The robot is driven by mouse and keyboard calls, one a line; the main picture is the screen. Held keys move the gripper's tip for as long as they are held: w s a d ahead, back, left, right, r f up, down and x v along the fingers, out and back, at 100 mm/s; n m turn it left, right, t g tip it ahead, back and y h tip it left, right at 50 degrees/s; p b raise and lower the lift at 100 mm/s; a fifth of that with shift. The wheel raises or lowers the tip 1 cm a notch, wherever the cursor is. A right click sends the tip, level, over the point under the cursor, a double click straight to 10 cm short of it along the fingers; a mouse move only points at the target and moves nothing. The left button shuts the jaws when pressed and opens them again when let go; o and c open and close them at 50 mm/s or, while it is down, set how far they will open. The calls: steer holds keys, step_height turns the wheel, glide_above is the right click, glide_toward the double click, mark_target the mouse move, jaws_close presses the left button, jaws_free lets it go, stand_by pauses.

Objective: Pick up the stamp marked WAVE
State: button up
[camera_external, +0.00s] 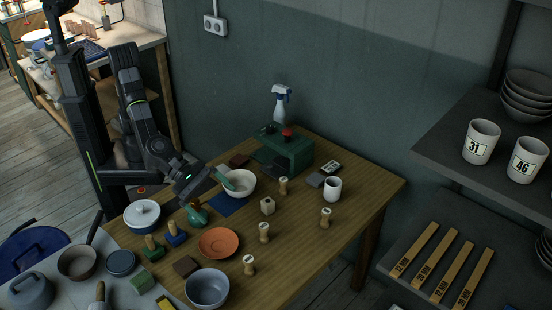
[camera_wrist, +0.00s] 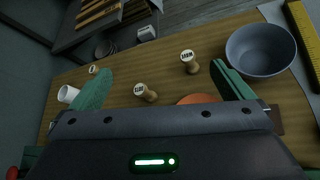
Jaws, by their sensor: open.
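Several light wooden stamps with pale round marked tops stand upright on the table: a front one (camera_external: 249,265), a middle one (camera_external: 264,232), a right one (camera_external: 326,217) and a back one (camera_external: 283,186). Their marks are too small to read surely, so I cannot tell which says WAVE. In the wrist view, one stamp (camera_wrist: 190,62) stands near the grey bowl, another (camera_wrist: 146,93) is between the fingers in the picture, and a small one (camera_wrist: 94,69) is farther off. My gripper (camera_external: 212,196) is open and empty above the table, left of the stamps, its green fingers wide apart.
A green box (camera_external: 287,150) is behind. The table's right part is clear; shelves (camera_external: 460,215) stand beyond it.

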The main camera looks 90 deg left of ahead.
steer(key=c, duration=1)
